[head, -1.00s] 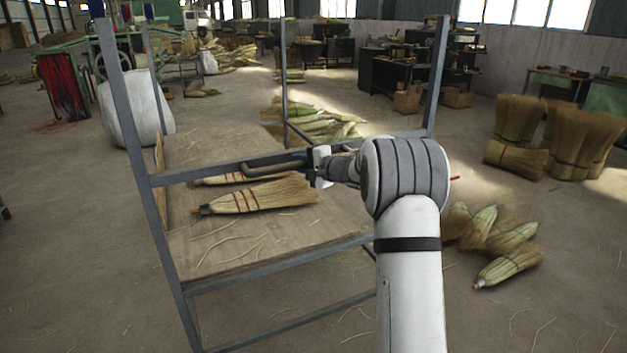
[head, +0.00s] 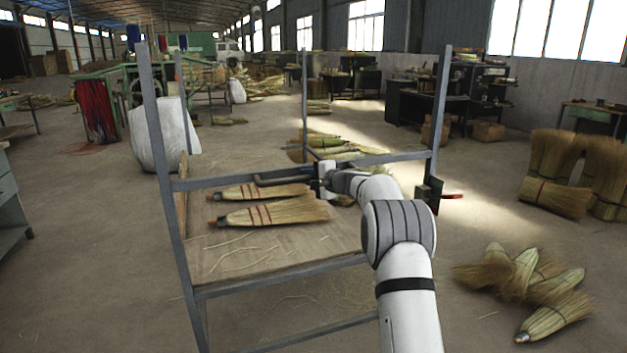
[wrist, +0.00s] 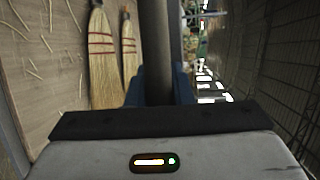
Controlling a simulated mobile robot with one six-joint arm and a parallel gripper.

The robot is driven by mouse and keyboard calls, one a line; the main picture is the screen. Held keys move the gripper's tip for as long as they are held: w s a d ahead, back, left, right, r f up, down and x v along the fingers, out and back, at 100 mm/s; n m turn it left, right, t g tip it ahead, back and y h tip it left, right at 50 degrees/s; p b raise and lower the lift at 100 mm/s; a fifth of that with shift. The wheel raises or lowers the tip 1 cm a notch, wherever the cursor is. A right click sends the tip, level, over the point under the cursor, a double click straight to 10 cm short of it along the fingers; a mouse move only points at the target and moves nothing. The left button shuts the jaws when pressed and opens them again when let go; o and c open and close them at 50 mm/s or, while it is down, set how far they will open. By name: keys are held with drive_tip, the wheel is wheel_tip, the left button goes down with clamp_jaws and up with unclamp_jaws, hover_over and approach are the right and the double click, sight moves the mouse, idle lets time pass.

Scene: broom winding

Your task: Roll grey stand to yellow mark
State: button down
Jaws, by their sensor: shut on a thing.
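The grey stand (head: 284,284) is an upright metal frame with a wooden shelf, standing ahead of me in the head view. My gripper (head: 317,178) is at its upper near side, shut on a dark bar or handle (head: 281,181) of the stand. In the wrist view the dark round bar (wrist: 155,50) runs between the blue fingers. Two brooms (head: 272,211) with red bindings lie on the shelf. I see no yellow mark in either view.
Loose brooms (head: 527,285) lie on the floor to the right, with upright broom bundles (head: 555,185) behind. A white sack (head: 160,138) stands beyond the stand on the left, and more brooms (head: 335,143) lie behind it. Floor to the left is mostly clear.

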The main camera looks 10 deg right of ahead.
drive_tip(key=shift+a, duration=0.2)
drive_tip(key=c, duration=1.3)
unclamp_jaws()
drive_tip(key=shift+d, duration=0.15)
drive_tip(key=b+v, duration=0.1)
drive_tip(key=v, duration=0.6)
drive_tip(key=shift+s+d, duration=0.25)
drive_tip(key=shift+r, duration=0.1)
